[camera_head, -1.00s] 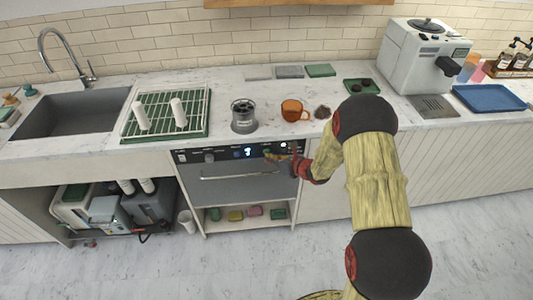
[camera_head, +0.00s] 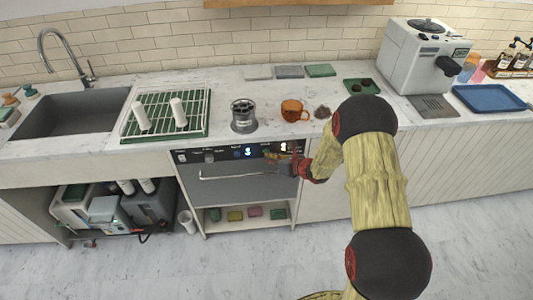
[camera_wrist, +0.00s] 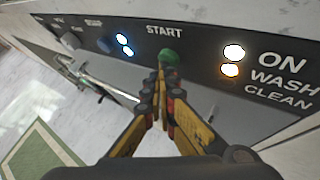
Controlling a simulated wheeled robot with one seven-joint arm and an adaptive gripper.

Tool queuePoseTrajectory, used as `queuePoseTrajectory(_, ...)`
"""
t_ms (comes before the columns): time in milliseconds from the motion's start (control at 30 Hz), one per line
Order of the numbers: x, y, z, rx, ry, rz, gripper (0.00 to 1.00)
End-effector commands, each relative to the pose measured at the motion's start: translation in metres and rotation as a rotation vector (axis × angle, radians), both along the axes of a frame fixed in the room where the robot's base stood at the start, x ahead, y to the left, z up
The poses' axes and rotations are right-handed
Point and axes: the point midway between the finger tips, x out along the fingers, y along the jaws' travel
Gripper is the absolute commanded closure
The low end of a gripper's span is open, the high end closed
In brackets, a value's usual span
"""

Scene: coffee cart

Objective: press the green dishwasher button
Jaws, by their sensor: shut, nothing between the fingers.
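The green button (camera_wrist: 169,57) sits on the dark dishwasher panel under the label START, in the wrist view. My gripper (camera_wrist: 162,72) is shut and empty. Its fingertips are right at the button and overlap its lower left edge in the wrist view; I cannot tell whether they touch it. In the head view my gripper (camera_head: 290,156) is at the right part of the panel of the dishwasher (camera_head: 240,185), and the button is hard to make out there.
White and orange lights (camera_wrist: 232,60) glow beside ON, WASH and CLEAN to the button's right. The door handle (camera_head: 240,174) runs below the panel. An orange cup (camera_head: 292,110) and a metal canister (camera_head: 243,116) stand on the counter above.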

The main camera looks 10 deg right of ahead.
Motion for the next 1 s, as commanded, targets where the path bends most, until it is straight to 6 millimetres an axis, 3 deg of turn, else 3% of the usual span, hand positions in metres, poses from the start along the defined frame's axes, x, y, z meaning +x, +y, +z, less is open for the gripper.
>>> queuePoseTrajectory(300, -0.014, 0.002, 0.001, 0.0, -0.001, 0.0, 1.0)
queuePoseTrajectory(667, -0.017, 0.002, 0.0, 0.0, 0.0, 0.0, 1.0)
queuePoseTrajectory(1000, -0.047, 0.006, 0.0, 0.0, 0.001, -0.001, 1.0)
